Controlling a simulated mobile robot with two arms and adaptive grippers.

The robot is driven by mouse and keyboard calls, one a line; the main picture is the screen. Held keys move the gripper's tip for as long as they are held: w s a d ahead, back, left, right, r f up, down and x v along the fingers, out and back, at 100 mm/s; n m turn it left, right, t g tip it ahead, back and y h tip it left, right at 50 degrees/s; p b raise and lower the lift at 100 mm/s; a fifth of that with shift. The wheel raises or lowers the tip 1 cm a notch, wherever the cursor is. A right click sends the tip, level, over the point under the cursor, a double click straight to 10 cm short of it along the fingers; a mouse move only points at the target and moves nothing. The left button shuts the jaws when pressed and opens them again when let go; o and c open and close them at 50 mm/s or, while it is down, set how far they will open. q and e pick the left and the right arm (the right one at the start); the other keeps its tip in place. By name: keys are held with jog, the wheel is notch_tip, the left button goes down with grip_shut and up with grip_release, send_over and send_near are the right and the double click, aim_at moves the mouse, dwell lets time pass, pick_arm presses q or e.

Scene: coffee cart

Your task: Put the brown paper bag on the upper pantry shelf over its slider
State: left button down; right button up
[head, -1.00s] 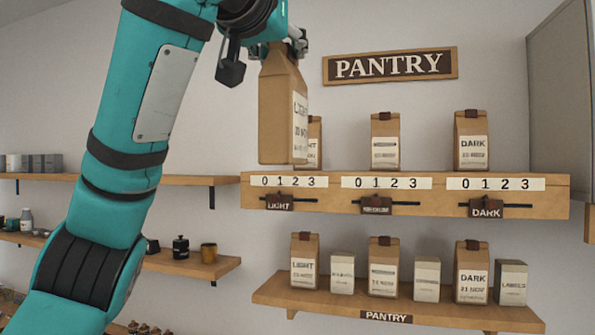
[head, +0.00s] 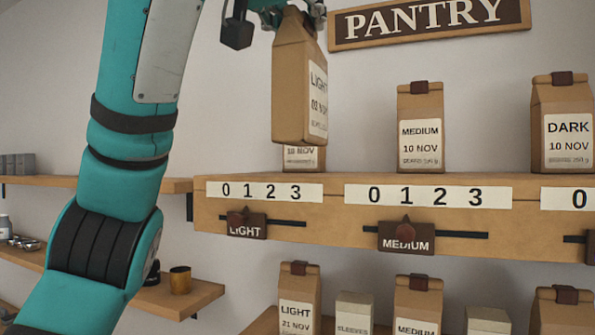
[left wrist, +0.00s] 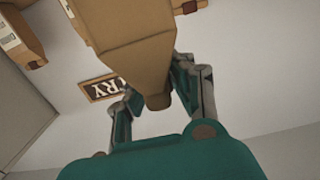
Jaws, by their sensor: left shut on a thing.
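My left gripper (head: 300,20) is shut on the top of a brown paper bag (head: 298,95) labelled LIGHT, which hangs slightly tilted. In the left wrist view the same bag (left wrist: 135,35) sits between the fingers (left wrist: 155,95). In the head view the held bag is in front of and above another bag (head: 304,158) on the upper pantry shelf (head: 330,225), hiding most of it. The LIGHT slider (head: 246,228) is on that shelf's front, below the held bag, near the 0 to 1 marks. My right gripper is not in view.
A MEDIUM bag (head: 421,130) and a DARK bag (head: 562,125) stand on the upper shelf, with a gap between them. The MEDIUM slider (head: 405,238) is below. More bags and boxes stand on the lower shelf. The PANTRY sign (head: 430,22) hangs above.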

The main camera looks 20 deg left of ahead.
pick_arm(q)
jog(key=shift+a+r+p, duration=0.25)
jog(key=shift+r+p, duration=0.05)
jog(key=shift+w+a+r+p, duration=0.1)
jog(key=shift+a+r+p, duration=0.1)
jog(key=shift+a+p, duration=0.35)
jog(key=shift+w+a+r+p, duration=0.1)
jog(key=shift+a+r+p, duration=0.05)
jog(key=shift+a+p, duration=0.35)
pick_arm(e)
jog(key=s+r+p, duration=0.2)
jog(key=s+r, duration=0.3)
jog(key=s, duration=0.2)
pick_arm(q)
jog(key=w+a+f+p, duration=0.3)
jog(key=w+a+f, duration=0.2)
jog(key=w, duration=0.4)
jog(key=shift+w+a+f+p, duration=0.25)
jog(key=shift+a+f+p, duration=0.15)
jog(key=shift+a, duration=0.35)
jog(key=c, duration=1.2)
grip_release()
jog(key=shift+o, duration=0.2)
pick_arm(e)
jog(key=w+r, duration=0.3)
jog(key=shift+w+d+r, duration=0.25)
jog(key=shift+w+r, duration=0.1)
